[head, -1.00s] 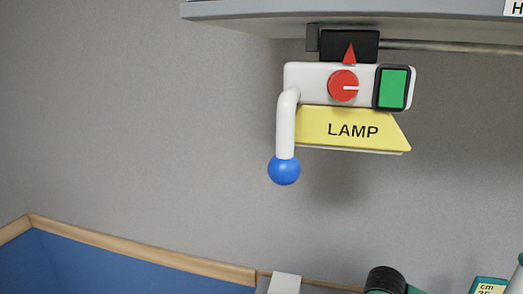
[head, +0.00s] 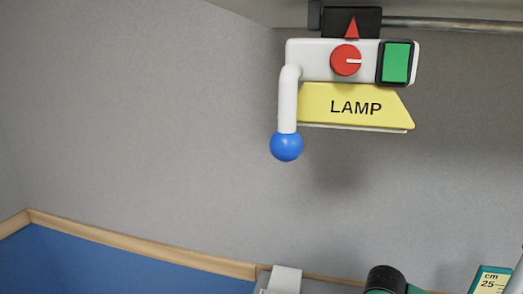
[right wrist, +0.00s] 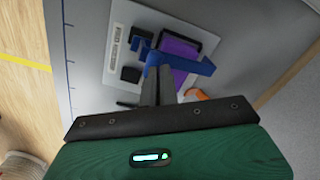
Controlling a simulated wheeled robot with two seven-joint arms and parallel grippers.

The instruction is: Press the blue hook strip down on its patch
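The blue hook strip (right wrist: 190,65) shows in the right wrist view. It lies across a purple patch (right wrist: 181,47) on a pale plate, and part of it looks bent or raised near my fingertips. My right gripper (right wrist: 158,72) has its two dark fingers close together, with the tips at the strip's near side. The fingers hide part of the strip, and I cannot tell whether they touch it. My left gripper is in neither view. The head view shows neither strip nor patch.
Black pieces (right wrist: 131,75) lie beside the purple patch. An orange and white item (right wrist: 195,94) is right of the fingers. In the head view, a LAMP unit (head: 357,107) with a blue-ended lever (head: 287,146) hangs above a blue panel (head: 100,268).

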